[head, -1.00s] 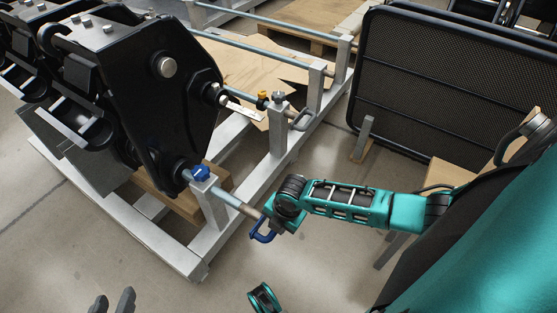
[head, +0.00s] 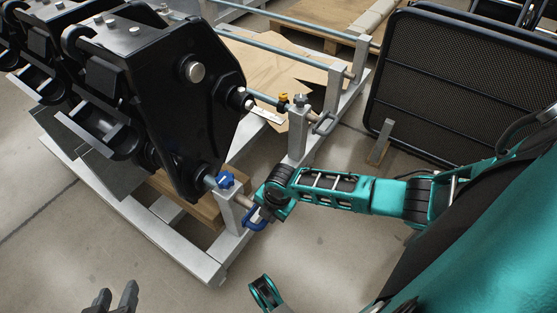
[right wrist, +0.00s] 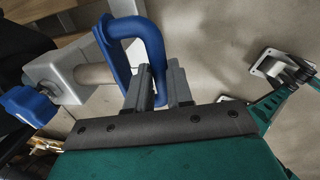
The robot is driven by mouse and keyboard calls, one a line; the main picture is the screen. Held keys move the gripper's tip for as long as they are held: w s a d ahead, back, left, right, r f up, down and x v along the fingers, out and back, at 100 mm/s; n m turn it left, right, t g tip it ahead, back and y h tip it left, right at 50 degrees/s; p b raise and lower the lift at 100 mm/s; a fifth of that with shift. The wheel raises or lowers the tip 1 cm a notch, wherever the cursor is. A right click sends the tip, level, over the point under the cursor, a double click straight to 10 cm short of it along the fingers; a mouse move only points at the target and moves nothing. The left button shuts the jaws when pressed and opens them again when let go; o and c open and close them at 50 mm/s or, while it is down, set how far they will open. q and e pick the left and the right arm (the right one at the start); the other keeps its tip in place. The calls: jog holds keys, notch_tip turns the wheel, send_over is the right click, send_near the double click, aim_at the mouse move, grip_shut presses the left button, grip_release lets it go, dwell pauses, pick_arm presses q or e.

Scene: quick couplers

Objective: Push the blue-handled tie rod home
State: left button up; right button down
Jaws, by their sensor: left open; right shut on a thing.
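The blue-handled tie rod (head: 243,202) runs through a grey post on the frame, under a blue knob (head: 226,180). Its far end reaches toward the lower corner of the black coupler plate (head: 190,110). A short length shows between the post and the blue handle (head: 254,222). In the right wrist view the blue handle (right wrist: 128,28) is a bent loop, and my right gripper (right wrist: 161,85) is shut on one leg of it. The tan rod (right wrist: 97,75) enters the grey post beside the handle. My left gripper (head: 116,295) is open and empty at the bottom left, over the floor.
A second rod with a yellow knob (head: 283,98) and grey handle (head: 323,124) sits farther along the frame (head: 300,140). A black mesh panel (head: 460,90) stands at the right, with a small bracket (head: 380,142) by it. The floor in front is clear.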

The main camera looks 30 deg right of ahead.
jog(key=shift+w+a, duration=0.25)
jog(key=shift+w, duration=0.25)
jog(key=shift+w+r, duration=0.1)
jog(key=shift+w, duration=0.1)
jog(key=c, duration=1)
grip_release()
